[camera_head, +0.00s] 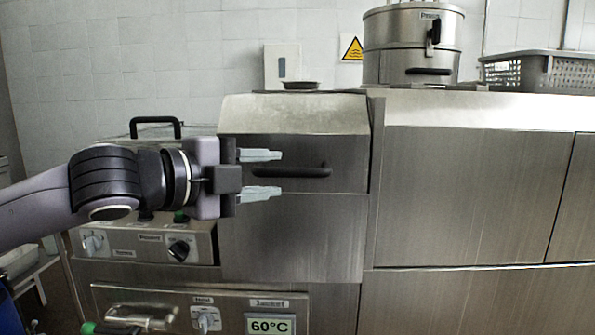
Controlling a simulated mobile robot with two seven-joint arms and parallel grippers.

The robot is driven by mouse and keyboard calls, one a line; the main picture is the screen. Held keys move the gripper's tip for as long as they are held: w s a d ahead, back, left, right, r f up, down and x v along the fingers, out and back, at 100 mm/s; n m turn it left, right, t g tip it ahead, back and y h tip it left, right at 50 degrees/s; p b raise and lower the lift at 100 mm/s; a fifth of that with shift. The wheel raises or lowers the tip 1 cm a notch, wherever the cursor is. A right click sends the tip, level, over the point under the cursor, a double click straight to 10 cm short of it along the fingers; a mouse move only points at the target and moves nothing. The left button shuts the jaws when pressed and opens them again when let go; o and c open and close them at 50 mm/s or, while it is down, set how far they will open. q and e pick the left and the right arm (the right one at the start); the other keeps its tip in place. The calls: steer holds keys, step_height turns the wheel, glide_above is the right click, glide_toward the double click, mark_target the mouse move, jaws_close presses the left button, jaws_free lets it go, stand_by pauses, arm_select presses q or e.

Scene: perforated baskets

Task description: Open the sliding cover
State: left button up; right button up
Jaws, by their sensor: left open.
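The steel cover (348,178) is the front panel of the machine with a sloped top, in the middle of the head view. A dark horizontal bar handle (310,172) is fixed on it. The cover appears shut. My left gripper (268,174) comes in from the left, pointing right, and is open. One pale finger shows above the left part of the handle and the other below it. The gap between the fingers is empty except for the handle behind or between them; depth and contact cannot be told. My right gripper is out of view.
A steel pot (400,50) and a grey perforated basket (565,74) stand on top at the back right. A black handle (156,121) rises behind my left arm. Control knobs (180,249) and a 60°C display (270,325) are below. Flat steel panels extend right.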

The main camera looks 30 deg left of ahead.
mark_target(289, 172)
arm_select(q)
steer(key=shift+p+x, duration=0.5)
steer(key=shift+x, duration=2.6)
jaws_close()
